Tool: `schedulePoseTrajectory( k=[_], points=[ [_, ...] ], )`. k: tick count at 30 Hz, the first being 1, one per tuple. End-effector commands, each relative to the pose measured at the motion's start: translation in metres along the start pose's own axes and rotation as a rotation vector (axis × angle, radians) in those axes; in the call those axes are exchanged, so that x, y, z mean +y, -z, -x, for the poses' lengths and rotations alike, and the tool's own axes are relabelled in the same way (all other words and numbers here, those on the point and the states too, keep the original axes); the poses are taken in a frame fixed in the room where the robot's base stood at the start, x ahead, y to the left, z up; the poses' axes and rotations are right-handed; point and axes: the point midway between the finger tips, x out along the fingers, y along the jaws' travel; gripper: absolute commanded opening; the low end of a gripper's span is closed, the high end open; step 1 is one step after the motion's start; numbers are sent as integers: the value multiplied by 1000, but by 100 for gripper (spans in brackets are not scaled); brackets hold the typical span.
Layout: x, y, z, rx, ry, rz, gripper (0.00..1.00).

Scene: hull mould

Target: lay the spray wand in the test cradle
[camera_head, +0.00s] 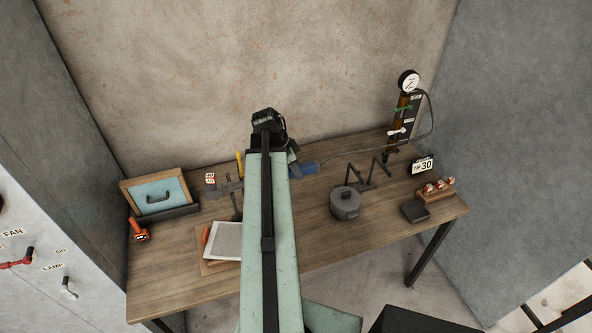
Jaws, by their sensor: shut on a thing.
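The spray wand (303,170) shows as a blue part just right of my arm, with a thin dark hose running right to the gauge column. My gripper (293,153) is mostly hidden behind my pale green arm, and it is shut on the wand. The rest of the wand is hidden by the arm. The test cradle (367,184) looks to be the dark stand with two angled uprights, right of the wand on the bench. It is empty and apart from the wand.
A lidded grey pot (345,203) stands just in front of the cradle. A gauge column (402,112) stands at the back right. A black box (415,211) and a small wooden rack (436,190) sit at right. A white-topped board (224,240) lies front left on the wooden bench (165,270).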

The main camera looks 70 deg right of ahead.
Motion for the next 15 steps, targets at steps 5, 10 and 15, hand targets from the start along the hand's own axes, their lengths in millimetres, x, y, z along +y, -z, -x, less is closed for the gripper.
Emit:
schedulePoseTrajectory(
  k=[5, 10, 15],
  points=[
    [0, -2, -4, 0, 0, 0, 0],
    [0, -3, -7, 0, 0, 0, 0],
    [0, -4, -10, 0, 0, 0, 0]
  ],
)
